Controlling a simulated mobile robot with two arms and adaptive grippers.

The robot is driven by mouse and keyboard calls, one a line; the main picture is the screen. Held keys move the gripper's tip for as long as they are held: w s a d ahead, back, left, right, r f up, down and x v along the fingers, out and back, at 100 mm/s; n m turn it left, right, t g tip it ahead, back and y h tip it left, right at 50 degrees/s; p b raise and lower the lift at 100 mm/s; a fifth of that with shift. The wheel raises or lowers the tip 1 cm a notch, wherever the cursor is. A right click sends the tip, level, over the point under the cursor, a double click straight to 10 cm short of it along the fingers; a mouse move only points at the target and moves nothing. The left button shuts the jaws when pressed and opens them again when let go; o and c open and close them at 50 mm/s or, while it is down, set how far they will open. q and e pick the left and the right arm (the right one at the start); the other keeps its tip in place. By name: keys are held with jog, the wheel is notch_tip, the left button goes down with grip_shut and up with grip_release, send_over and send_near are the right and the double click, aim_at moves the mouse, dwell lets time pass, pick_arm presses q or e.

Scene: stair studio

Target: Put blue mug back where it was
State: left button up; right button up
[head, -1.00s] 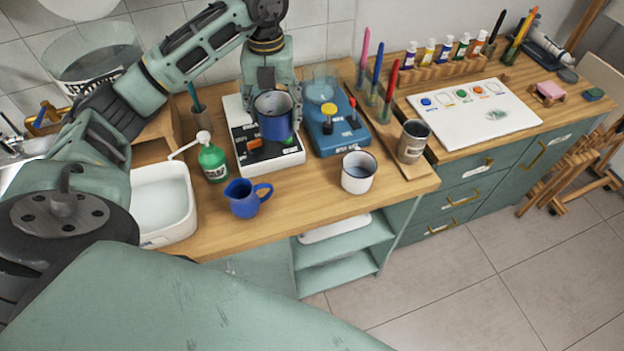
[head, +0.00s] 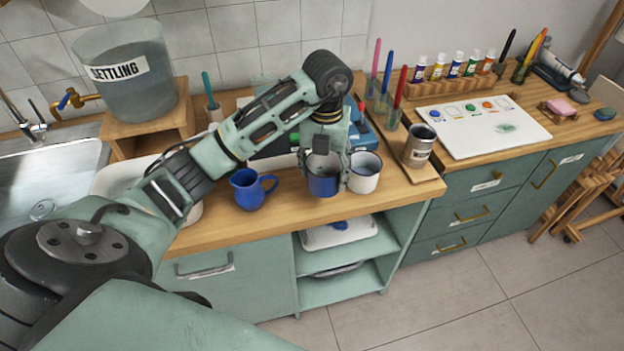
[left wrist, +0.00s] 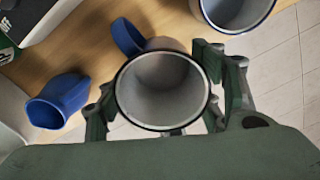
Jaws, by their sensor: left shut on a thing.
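The blue mug (head: 322,184) is held upright at the counter's front part, between the blue jug (head: 249,189) and the white mug (head: 364,178). My left gripper (head: 324,165) is shut on it from above. In the left wrist view the blue mug (left wrist: 162,90) shows its empty grey inside and dark rim, with its blue handle at upper left, between the fingers. I cannot tell whether its base touches the wood. The white mug is close on its right. My right gripper is not in view.
The wooden counter (head: 230,222) ends just in front of the mugs, with open shelves below. A metal cup (head: 418,146) stands to the right, near the pens and a white palette board (head: 484,124). My left arm hides most of the appliances behind.

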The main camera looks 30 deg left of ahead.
aim_at(312, 160)
pick_arm(q)
jog(key=a, duration=0.1)
jog(key=a+f, duration=0.1)
jog(key=a, duration=0.1)
jog(key=shift+w+a+f+p, duration=0.25)
jog(key=shift+w+f+p, duration=0.05)
jog(key=shift+f+p, duration=0.1)
notch_tip(312, 160, down, 4)
jog(key=shift+f+p, duration=0.1)
jog(key=shift+p, duration=0.7)
jog(key=shift+f, duration=0.1)
jog(key=o, duration=0.8)
jog(key=shift+f, duration=0.1)
jog(key=o, duration=0.5)
jog(key=shift+o, duration=0.2)
